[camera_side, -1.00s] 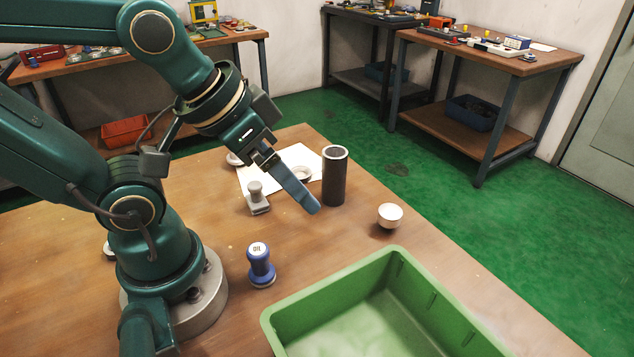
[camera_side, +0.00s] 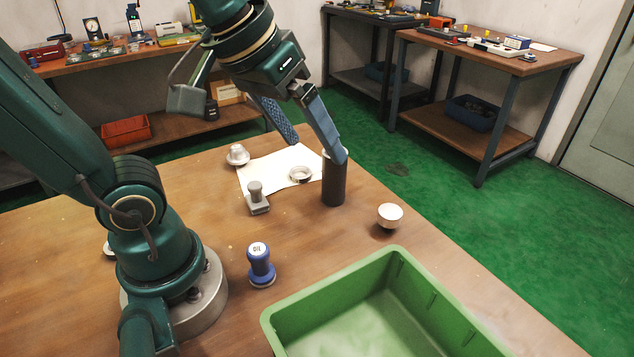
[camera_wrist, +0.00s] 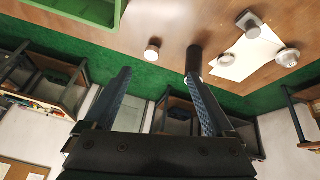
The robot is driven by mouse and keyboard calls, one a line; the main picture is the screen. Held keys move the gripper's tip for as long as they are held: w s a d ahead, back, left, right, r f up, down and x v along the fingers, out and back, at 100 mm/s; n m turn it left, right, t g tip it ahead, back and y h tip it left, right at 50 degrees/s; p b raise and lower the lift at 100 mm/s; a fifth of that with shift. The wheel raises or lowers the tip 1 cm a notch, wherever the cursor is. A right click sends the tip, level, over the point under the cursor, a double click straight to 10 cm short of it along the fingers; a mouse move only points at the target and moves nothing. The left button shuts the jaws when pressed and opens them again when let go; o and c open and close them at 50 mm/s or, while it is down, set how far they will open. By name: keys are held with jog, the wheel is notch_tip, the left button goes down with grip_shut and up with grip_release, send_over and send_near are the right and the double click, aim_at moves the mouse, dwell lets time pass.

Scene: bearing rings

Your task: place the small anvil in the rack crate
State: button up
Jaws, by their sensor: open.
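The grey block with a short round post (camera_side: 257,199), which I take for the small anvil, stands on the table at the near left edge of the white sheet. It also shows in the wrist view (camera_wrist: 249,25). The green rack crate (camera_side: 330,292) is at the front right; its wall shows top left in the wrist view (camera_wrist: 70,12). My gripper (camera_side: 316,150) is open and empty, raised above and beyond the anvil. One finger overlaps the top of the dark tube (camera_side: 334,187) in the side view; I cannot tell whether they touch. My fingers also show in the wrist view (camera_wrist: 160,76).
A ring (camera_side: 300,174) lies on the white sheet (camera_side: 272,167), with a pale flanged part (camera_side: 237,156) at its far corner. A white-topped knob (camera_side: 390,214) stands between tube and crate. A blue oil stamp (camera_side: 261,263) stands near my base.

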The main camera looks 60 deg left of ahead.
jog(key=w+n+g, duration=0.1)
jog(key=w+n, duration=0.1)
jog(key=w, duration=0.5)
jog(key=n+g, duration=0.2)
jog(key=g, duration=0.1)
send_over(391, 211)
notch_tip(391, 211, down, 9)
jog(key=shift+g, duration=0.8)
notch_tip(391, 211, down, 6)
jog(key=shift+r, duration=0.1)
jog(key=shift+f, duration=2.5)
grip_shut()
